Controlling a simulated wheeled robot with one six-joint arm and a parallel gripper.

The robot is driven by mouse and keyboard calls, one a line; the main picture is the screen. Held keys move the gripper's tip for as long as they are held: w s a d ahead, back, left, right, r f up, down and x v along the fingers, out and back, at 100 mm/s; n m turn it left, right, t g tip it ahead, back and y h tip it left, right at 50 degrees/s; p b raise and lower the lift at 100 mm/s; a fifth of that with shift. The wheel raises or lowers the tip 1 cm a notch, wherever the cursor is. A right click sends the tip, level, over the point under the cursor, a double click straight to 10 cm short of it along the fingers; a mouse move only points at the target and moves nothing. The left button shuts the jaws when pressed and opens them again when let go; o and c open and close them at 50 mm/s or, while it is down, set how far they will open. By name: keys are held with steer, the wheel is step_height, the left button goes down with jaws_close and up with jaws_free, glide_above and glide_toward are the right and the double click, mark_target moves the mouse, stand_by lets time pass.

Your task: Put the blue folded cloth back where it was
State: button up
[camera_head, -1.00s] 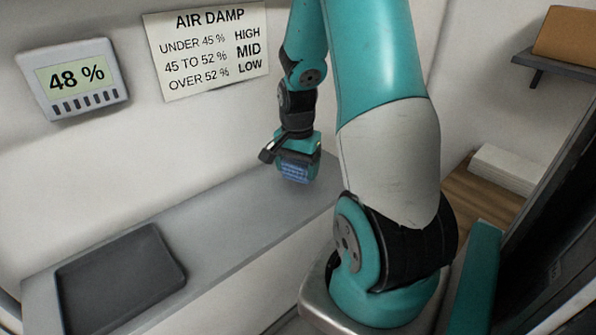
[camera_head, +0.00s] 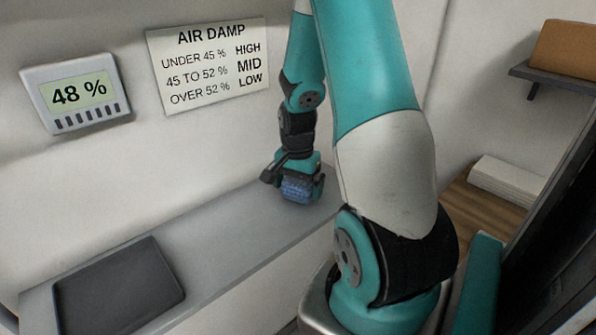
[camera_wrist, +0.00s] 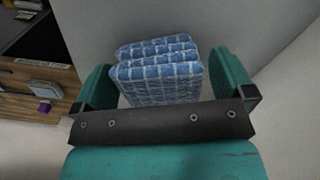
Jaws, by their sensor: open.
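The blue folded cloth (camera_head: 300,191), with white check lines, is at the right end of the grey shelf, under my gripper (camera_head: 297,180). It seems to rest on the shelf, though contact beneath is hard to see. In the wrist view the cloth (camera_wrist: 158,78) stands as a folded stack between the two teal fingers of my gripper (camera_wrist: 163,85). The fingers are open, with a narrow gap showing on each side of the cloth.
A dark tray (camera_head: 120,287) lies on the left of the grey shelf (camera_head: 225,235); the shelf between is bare. A wall meter (camera_head: 77,93) reads 48 %. An AIR DAMP sign (camera_head: 208,63) lists 45 to 52 % as MID. White stacked sheets (camera_head: 503,181) and a brown box (camera_head: 566,50) are right.

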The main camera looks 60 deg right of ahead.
mark_target(298, 181)
step_height(298, 181, up, 11)
steer(key=b, duration=0.2)
steer(key=w+a+r+n+t+y, duration=0.1)
steer(key=a+r+n, duration=0.1)
steer(key=a+n, duration=0.6)
steer(key=a+r+n+y, duration=0.1)
steer(key=a+r+n, duration=0.15)
steer(key=a, duration=0.85)
steer(key=s+a+n+y, duration=0.1)
steer(key=s+a+n, duration=0.4)
steer(key=a, duration=0.3)
steer(key=s+a+r+n+g+y, duration=0.1)
steer(key=s+a+n, duration=0.5)
steer(key=a+n, duration=0.1)
steer(key=shift+a+r+n+p, duration=0.25)
steer(key=shift+a+n+p, duration=0.1)
steer(key=shift+n, duration=0.1)
